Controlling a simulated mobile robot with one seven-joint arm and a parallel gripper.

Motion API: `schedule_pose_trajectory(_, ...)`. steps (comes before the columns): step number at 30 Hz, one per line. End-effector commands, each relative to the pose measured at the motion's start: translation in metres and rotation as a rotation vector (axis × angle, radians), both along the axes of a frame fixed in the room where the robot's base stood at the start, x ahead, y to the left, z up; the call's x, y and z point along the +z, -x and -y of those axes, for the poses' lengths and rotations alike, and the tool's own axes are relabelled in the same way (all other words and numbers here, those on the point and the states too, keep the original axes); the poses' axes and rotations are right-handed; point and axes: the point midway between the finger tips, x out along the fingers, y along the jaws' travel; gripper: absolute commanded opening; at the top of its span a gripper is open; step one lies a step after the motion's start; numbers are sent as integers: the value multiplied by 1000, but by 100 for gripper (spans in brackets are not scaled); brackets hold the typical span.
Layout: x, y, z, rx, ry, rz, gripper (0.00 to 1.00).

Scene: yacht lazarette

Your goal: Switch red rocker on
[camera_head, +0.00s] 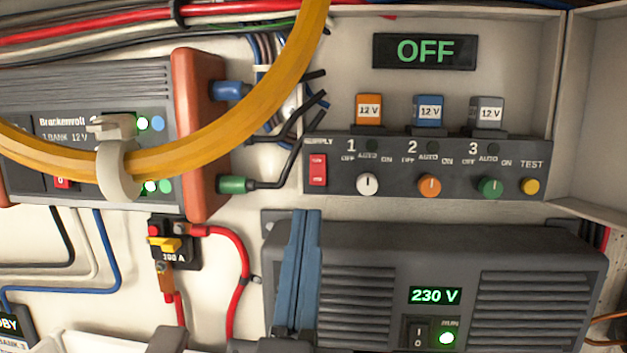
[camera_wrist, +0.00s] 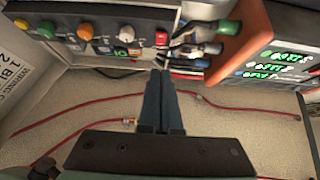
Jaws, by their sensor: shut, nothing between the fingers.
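The red rocker (camera_head: 318,169) sits under the SUPPLY label at the left end of the dark switch panel (camera_head: 460,150). In the wrist view the red rocker (camera_wrist: 161,38) shows just above the fingertips. A display (camera_head: 425,51) above the panel reads OFF in green. My gripper (camera_head: 307,212) is shut and empty, its blue-grey fingers upright just below the rocker in the picture. The gripper (camera_wrist: 161,73) also shows shut in the wrist view. A gap shows between the fingertips and the rocker in both views.
The panel also has several knobs, including a white one (camera_head: 367,184), and a yellow TEST button (camera_head: 530,186). A yellow hose (camera_head: 265,85) loops across the charger (camera_head: 90,85) at left. A dark 230 V unit (camera_head: 540,255) stands below.

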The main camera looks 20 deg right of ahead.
Motion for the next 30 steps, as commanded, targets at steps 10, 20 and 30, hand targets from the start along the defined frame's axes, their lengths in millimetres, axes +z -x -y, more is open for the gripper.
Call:
schedule_pose_trajectory(10,14,-47,20,-2,-1,-1,0)
schedule_pose_trajectory(20,12,-57,24,0,-1,1,0)
schedule_pose_trajectory(30,6,-62,26,1,-1,2,0)
